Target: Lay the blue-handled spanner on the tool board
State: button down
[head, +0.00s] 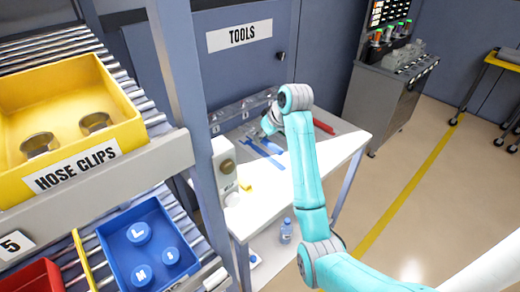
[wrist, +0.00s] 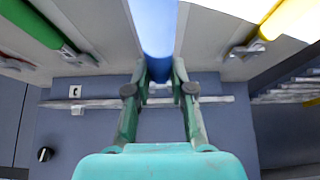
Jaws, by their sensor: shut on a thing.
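In the wrist view my gripper (wrist: 159,72) is shut on a smooth blue handle (wrist: 155,28), which runs up out of the picture. In the head view my gripper (head: 268,126) is over the back of the white table, partly hidden by my own wrist. Blue strips (head: 264,154) show just below it on or over the table; I cannot tell which is the held handle. The tool board cannot be told apart clearly from the pale surface.
Green (wrist: 32,22) and yellow (wrist: 284,18) handles lie either side of the gripper. Clear bins (head: 228,116) line the table's (head: 318,160) back; a red tool (head: 324,127) lies right. A pale machine (head: 224,165) stands at the left edge. The right front table is clear.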

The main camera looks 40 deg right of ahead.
aim_at(268, 141)
jog(key=shift+f, duration=2.45)
jog(key=shift+f, duration=0.1)
jog(key=c, duration=1)
grip_release()
jog(key=shift+s+d+r, duration=0.1)
jog(key=shift+s+r, duration=0.05)
jog(key=shift+r, duration=0.3)
jog(key=v, duration=0.6)
jog(key=shift+s+r, duration=0.25)
jog(key=shift+r, duration=0.1)
